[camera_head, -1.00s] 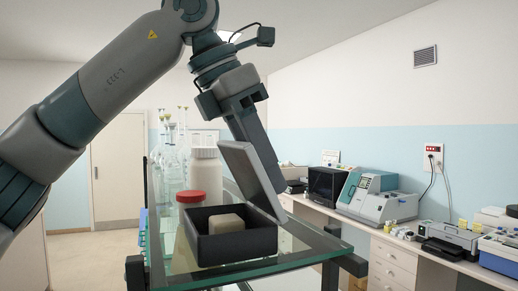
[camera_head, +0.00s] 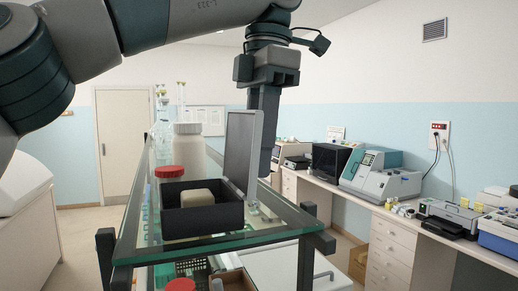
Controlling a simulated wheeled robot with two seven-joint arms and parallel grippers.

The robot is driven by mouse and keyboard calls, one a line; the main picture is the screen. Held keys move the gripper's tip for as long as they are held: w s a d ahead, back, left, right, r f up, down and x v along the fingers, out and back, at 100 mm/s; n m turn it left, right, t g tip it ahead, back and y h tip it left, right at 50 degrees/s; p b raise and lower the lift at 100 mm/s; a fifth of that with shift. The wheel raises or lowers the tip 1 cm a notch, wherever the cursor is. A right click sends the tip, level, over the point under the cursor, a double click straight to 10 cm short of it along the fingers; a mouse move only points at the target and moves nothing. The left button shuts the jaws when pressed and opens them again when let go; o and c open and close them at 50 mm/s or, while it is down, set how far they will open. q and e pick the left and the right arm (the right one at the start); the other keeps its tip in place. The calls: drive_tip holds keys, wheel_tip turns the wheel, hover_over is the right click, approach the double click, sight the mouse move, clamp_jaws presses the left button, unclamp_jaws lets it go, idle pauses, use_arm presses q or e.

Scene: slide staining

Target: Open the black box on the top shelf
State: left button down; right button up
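The black box (camera_head: 203,221) stands on the glass top shelf (camera_head: 270,238). Its lid (camera_head: 241,147) is up, standing nearly upright at the box's right side, so the box is open. A beige block (camera_head: 197,198) lies inside. My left gripper (camera_head: 267,172) points straight down just behind and to the right of the lid. The lid partly hides it, and I cannot tell whether its fingers are apart or whether it touches the lid. My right gripper is not in view.
A red-capped jar (camera_head: 169,173), a white bottle (camera_head: 188,146) and glass flasks (camera_head: 161,135) stand behind the box. More items sit on a lower shelf. A counter with lab instruments (camera_head: 380,175) runs along the right wall.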

use_arm(q)
drive_tip(key=shift+d+f+y, duration=0.2)
drive_tip(key=shift+y, duration=0.1)
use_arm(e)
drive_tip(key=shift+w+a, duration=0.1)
use_arm(q)
drive_tip(key=shift+f, duration=0.1)
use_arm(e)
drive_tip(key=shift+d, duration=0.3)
use_arm(q)
drive_tip(key=c, duration=1.4)
unclamp_jaws()
drive_tip(key=shift+w, duration=0.1)
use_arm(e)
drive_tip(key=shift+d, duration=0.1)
